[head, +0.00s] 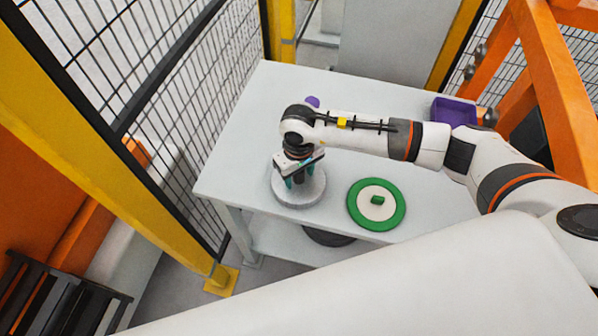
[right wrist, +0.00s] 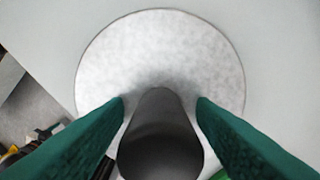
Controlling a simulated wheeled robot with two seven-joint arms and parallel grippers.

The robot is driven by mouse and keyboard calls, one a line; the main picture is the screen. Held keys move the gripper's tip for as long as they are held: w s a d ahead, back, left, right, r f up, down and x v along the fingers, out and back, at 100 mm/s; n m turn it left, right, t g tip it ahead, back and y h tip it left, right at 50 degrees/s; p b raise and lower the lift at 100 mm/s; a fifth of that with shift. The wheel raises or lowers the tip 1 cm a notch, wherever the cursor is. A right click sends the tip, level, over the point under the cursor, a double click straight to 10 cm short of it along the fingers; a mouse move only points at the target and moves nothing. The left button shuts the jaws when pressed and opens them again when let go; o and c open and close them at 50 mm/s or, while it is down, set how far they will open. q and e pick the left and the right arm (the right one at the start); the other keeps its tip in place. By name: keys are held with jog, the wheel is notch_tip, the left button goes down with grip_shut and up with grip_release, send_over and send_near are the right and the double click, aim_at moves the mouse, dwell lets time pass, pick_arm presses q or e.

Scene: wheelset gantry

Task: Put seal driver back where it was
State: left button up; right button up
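The seal driver shows in the head view as a round light-grey disc (head: 287,199) with a dark upright post at its middle. It stands on the pale table near the front edge. In the right wrist view, the disc (right wrist: 160,50) lies below the dark post (right wrist: 160,145). My right gripper (head: 299,176) points down over the driver, its green fingers on either side of the post. Narrow pale gaps seem to show between fingers and post, so the gripper looks open around it. My left gripper is not in view.
A green ring with a pale centre and small green block (head: 376,201) lies right of the driver. A purple bin (head: 453,111) is at the table's far right; a small purple object (head: 312,102) is behind my arm. The table's left part (head: 238,150) is clear.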

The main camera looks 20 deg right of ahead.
jog(key=shift+r, duration=0.2)
notch_tip(320, 180, up, 12)
jog(key=b, duration=0.3)
jog(key=shift+f, duration=0.1)
dwell(0.5)
